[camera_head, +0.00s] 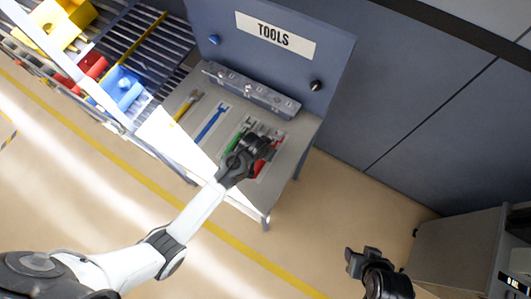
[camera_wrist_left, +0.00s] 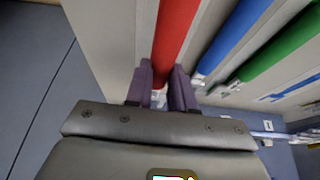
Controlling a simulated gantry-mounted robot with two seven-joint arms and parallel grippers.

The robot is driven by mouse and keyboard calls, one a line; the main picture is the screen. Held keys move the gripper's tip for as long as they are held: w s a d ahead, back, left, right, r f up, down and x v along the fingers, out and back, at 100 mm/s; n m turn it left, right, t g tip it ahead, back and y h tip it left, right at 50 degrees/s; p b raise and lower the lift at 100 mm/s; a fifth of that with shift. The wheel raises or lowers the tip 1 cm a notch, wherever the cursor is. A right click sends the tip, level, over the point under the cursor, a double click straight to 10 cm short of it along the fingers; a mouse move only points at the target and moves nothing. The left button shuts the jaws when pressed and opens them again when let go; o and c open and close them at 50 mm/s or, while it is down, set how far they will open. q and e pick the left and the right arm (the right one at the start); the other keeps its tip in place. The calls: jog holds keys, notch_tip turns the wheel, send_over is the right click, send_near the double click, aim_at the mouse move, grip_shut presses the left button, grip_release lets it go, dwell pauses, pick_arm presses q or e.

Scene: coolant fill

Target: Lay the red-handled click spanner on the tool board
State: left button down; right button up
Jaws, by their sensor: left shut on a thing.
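The red-handled click spanner (camera_head: 260,167) is at the right end of the tool board (camera_head: 284,150), mostly hidden under my left gripper (camera_head: 258,148). In the left wrist view its red handle (camera_wrist_left: 174,40) runs between the two fingers of my left gripper (camera_wrist_left: 160,88), which are shut on it. I cannot tell whether the spanner touches the board or is slightly above it. My right gripper (camera_head: 364,262) is over the floor, away from the board, and seems empty; its jaw opening is unclear.
A green-handled tool (camera_head: 234,143) lies close left of my left gripper; a blue spanner (camera_head: 211,122) and a yellow-handled tool (camera_head: 187,105) lie farther left. A grey metal rail (camera_head: 250,90) runs along the back below the TOOLS panel (camera_head: 275,35). Coloured bins stand at upper left.

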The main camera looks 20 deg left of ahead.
pick_arm(q)
jog(key=shift+f, duration=1.6)
jog(key=shift+f, duration=0.1)
jog(key=c, duration=1)
grip_release()
jog(key=shift+o, duration=0.2)
